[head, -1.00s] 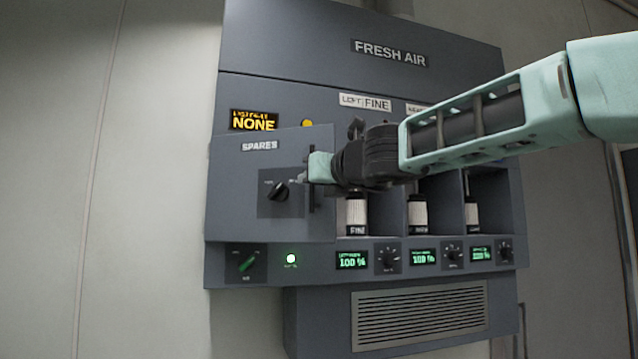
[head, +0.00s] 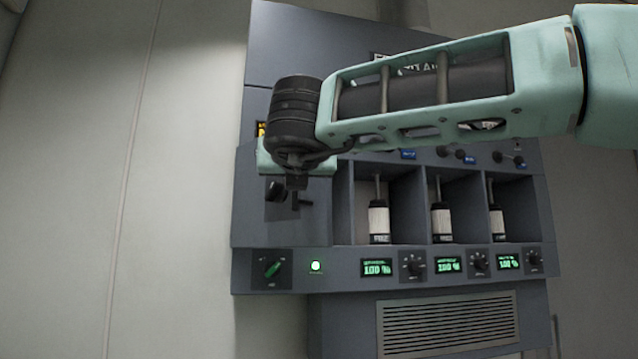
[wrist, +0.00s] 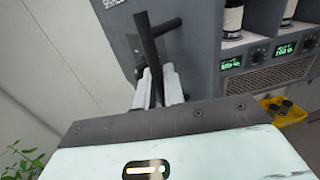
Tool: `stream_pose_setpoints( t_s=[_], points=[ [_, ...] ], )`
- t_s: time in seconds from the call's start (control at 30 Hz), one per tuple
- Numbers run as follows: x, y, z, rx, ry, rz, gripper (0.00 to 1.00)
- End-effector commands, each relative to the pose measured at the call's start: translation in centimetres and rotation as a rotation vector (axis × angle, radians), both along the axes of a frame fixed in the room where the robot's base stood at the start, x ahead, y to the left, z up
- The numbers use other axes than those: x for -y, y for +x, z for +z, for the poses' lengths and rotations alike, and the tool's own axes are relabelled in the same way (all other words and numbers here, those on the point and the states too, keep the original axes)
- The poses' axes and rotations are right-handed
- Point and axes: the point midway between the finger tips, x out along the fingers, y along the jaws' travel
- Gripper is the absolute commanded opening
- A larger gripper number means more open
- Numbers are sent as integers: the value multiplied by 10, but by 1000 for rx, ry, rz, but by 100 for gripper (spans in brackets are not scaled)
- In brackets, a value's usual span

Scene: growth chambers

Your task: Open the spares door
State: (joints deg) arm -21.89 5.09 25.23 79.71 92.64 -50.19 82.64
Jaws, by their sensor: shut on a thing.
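My gripper (head: 297,185) is in front of the door, coming from above. In the wrist view my gripper (wrist: 156,88) has its two pale fingers on either side of the dark bar handle (wrist: 147,40) and is shut on it. The door face (wrist: 115,35) shows behind, with part of its label.
Open bays with white-labelled bottles (head: 379,222) stand right of the door. Below are a green switch (head: 272,269), lit displays (head: 377,268) and dials. A vent grille (head: 447,325) is lower down. The wall at left is bare. A yellow tray (wrist: 285,110) shows in the wrist view.

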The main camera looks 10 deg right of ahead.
Motion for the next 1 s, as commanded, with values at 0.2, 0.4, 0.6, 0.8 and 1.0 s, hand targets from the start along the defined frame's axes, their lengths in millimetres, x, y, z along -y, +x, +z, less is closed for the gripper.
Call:
stream_pose_setpoints(
  t_s=[0.2,0.4,0.6,0.8,1.0],
  points=[
    [-44,-18,2,2,2,-99,0],
    [-84,-27,3,1,0,-99,0],
    [-122,-32,6,0,-1,-101,0],
    [-157,-31,7,-1,-1,-147,0],
    [-183,-28,7,1,-1,-245,0]
  ],
)
